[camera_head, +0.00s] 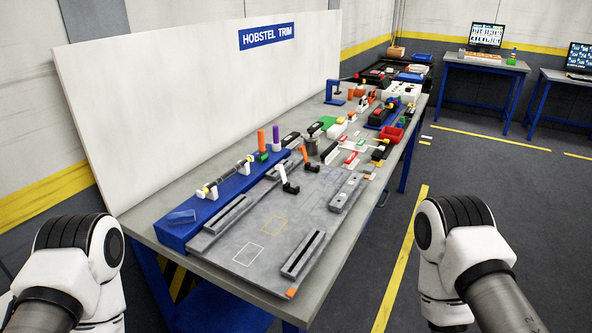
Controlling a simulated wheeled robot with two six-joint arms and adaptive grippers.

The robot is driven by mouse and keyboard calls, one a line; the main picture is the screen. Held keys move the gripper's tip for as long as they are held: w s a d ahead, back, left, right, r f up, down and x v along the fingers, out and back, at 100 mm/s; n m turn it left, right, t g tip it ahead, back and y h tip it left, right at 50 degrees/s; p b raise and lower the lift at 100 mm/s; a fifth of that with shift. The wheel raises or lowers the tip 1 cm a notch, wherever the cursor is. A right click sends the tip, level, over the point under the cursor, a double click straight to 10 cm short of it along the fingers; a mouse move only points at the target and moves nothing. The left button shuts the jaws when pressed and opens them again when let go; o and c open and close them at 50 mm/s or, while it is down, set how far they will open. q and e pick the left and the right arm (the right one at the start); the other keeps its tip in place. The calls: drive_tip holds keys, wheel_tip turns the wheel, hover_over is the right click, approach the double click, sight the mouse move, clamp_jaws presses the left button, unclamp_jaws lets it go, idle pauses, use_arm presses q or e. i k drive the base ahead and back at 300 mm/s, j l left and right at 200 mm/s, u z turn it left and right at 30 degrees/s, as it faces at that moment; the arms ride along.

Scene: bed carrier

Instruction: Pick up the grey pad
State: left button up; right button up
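No single grey pad stands out, and I cannot tell which grey piece it is. A large flat grey plate (262,232) lies on the workbench, with white and yellow outlines drawn on it. Two grey bars with dark slots lie along it: a left slotted bar (222,212) and a right slotted bar (303,254). A grey block with round marks (347,191) lies at the plate's far right. Parts of my two arms show at the lower left and lower right, apart from the bench. Neither gripper's fingers show.
The workbench (150,214) runs away from me beside a white board (190,100). A blue base (181,230) with a clear piece on it borders the plate. Coloured parts and a red bin (391,136) crowd the far half. Open floor (475,175) lies to the right.

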sight(369, 168)
drive_tip(key=i+l+u, duration=0.15)
drive_tip(key=l, duration=0.3)
drive_tip(key=i+l+u, duration=0.2)
drive_tip(key=l, duration=0.3)
drive_tip(key=i+l+u, duration=0.15)
drive_tip(key=l, duration=0.35)
drive_tip(key=i+l+u, duration=0.15)
drive_tip(key=l, duration=0.4)
drive_tip(key=l+u, duration=0.2)
drive_tip(key=l, duration=0.3)
drive_tip(key=i, duration=0.05)
